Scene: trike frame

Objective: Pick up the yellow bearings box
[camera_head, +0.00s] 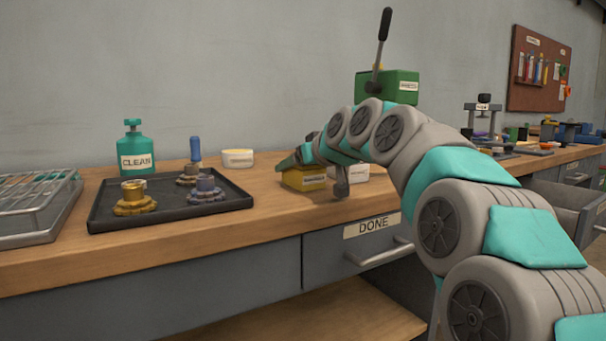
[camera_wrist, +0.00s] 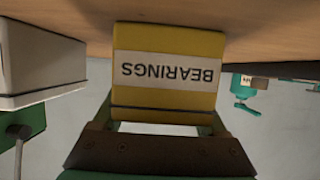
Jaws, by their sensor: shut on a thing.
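The yellow bearings box (camera_head: 303,179) is on the wooden bench top, or very close above it, right of the black tray. In the wrist view the yellow box (camera_wrist: 168,98) fills the middle, its "BEARINGS" label upside down. My gripper (camera_wrist: 162,128) is shut on the yellow box. In the head view my gripper (camera_head: 302,160) reaches the box from above and hides part of it. I cannot tell whether the box touches the bench.
A white box (camera_head: 352,173) stands close right of the yellow box, also in the wrist view (camera_wrist: 42,60). A black tray (camera_head: 105,210) with gear parts, a green "CLEAN" bottle (camera_head: 136,150) and a wire rack (camera_head: 35,213) are left. A green box (camera_head: 392,88) with a lever stands behind my arm.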

